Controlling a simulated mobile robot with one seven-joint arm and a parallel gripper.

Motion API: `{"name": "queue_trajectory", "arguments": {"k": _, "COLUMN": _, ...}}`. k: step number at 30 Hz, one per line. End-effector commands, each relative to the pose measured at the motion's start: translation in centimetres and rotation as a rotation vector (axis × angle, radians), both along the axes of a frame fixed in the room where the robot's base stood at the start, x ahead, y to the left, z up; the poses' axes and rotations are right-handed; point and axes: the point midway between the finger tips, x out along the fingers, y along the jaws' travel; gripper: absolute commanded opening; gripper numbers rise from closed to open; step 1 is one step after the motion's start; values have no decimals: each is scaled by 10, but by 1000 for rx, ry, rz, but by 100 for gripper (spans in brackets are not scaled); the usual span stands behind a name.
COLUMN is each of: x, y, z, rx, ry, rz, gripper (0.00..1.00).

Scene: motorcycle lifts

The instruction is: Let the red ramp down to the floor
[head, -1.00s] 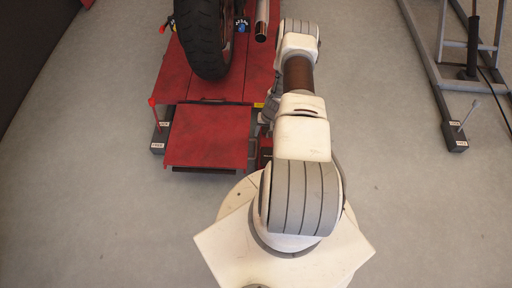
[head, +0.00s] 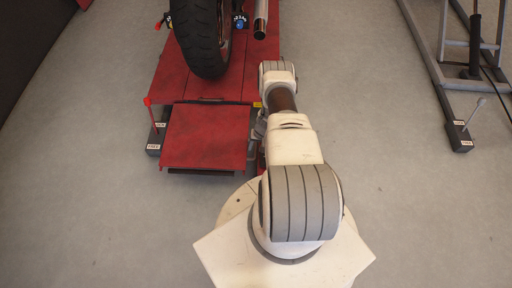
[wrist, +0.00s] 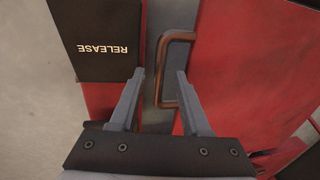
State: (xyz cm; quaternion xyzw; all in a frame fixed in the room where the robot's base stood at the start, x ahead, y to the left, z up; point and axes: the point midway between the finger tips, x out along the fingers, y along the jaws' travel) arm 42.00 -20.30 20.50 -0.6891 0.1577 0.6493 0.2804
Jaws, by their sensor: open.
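The red ramp (head: 205,137) is a flat panel at the near end of the red motorcycle lift (head: 185,75). A dark strip shows under its near edge, and I cannot tell its exact tilt. In the wrist view my gripper (wrist: 160,74) is open. A copper-brown U-shaped handle (wrist: 164,88) lies ahead of the fingertips, partly in the gap between them and nearer the right finger. It is on a grey strip beside a red surface (wrist: 250,60). A black plate marked RELEASE (wrist: 100,42) is left of the fingers. In the head view my arm hides the gripper.
A motorcycle's rear wheel (head: 203,40) stands on the lift above the ramp. A red-tipped lever (head: 149,112) stands left of the ramp. A grey lift frame (head: 440,70) is at the right. The floor between the lifts is clear.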

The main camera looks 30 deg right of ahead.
Motion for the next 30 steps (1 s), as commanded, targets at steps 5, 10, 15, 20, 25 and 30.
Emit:
{"name": "queue_trajectory", "arguments": {"k": 5, "x": 0, "y": 0, "z": 0, "rx": 0, "ry": 0, "rz": 0, "gripper": 29}}
{"name": "queue_trajectory", "arguments": {"k": 10, "x": 0, "y": 0, "z": 0, "rx": 0, "ry": 0, "rz": 0, "gripper": 0}}
{"name": "queue_trajectory", "arguments": {"k": 15, "x": 0, "y": 0, "z": 1, "rx": 0, "ry": 0, "rz": 1, "gripper": 0}}
{"name": "queue_trajectory", "arguments": {"k": 20, "x": 0, "y": 0, "z": 1, "rx": 0, "ry": 0, "rz": 1, "gripper": 0}}
{"name": "queue_trajectory", "arguments": {"k": 25, "x": 0, "y": 0, "z": 1, "rx": 0, "ry": 0, "rz": 1, "gripper": 0}}
{"name": "queue_trajectory", "arguments": {"k": 30, "x": 0, "y": 0, "z": 1, "rx": 0, "ry": 0, "rz": 1, "gripper": 0}}
